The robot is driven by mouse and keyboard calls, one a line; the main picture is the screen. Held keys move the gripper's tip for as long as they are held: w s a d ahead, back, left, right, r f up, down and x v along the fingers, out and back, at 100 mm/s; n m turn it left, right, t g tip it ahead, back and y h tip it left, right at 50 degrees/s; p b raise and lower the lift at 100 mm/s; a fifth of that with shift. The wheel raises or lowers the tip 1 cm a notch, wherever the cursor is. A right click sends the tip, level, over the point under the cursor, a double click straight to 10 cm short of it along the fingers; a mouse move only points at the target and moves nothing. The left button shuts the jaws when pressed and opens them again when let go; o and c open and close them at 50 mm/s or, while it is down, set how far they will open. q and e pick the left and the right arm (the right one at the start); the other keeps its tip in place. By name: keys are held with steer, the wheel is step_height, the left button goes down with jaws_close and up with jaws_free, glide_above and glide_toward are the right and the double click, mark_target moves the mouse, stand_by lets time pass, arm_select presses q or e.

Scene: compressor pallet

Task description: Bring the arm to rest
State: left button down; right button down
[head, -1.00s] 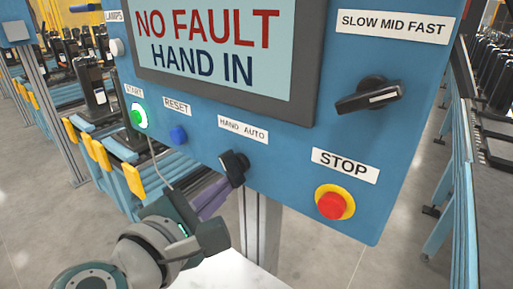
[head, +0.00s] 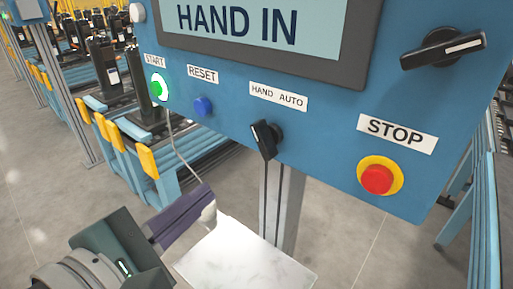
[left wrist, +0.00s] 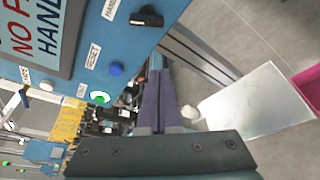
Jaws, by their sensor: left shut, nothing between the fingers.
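My left gripper (head: 200,202) is at the lower left of the head view, with its dark purple fingers together and nothing between them. The fingers also show pointing away in the left wrist view (left wrist: 161,85). They are below the blue control panel (head: 330,100) and appear apart from it. The panel carries a lit green start button (head: 159,88), a blue reset button (head: 203,106), a black hand/auto knob (head: 265,138) and a red stop button (head: 377,179). My right gripper is not in view.
A white tabletop (head: 245,262) lies below the panel beside the gripper. A grey post (head: 283,205) stands under the panel. Racks with yellow-capped blue rails (head: 148,162) are at the left, and blue rails (head: 484,220) at the right. Grey floor is open at lower left.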

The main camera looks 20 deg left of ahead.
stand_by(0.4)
arm_select(q)
steer(key=s+d+m+g+h, duration=0.45)
steer(key=d+m, duration=0.25)
steer(key=m, duration=0.7)
steer(key=s+a+f+m+g+y, duration=0.45)
steer(key=s+a+m+g, duration=0.35)
steer(key=m, duration=0.4)
step_height(320, 180, up, 14)
steer(key=s+a+y+p, duration=0.1)
steer(key=s+p, duration=0.1)
steer(key=p, duration=1.1)
steer(key=shift+s+a+m+p, duration=0.2)
steer(key=shift+s+m+p, duration=0.1)
steer(key=shift+p, duration=0.1)
steer(key=shift+t, duration=0.25)
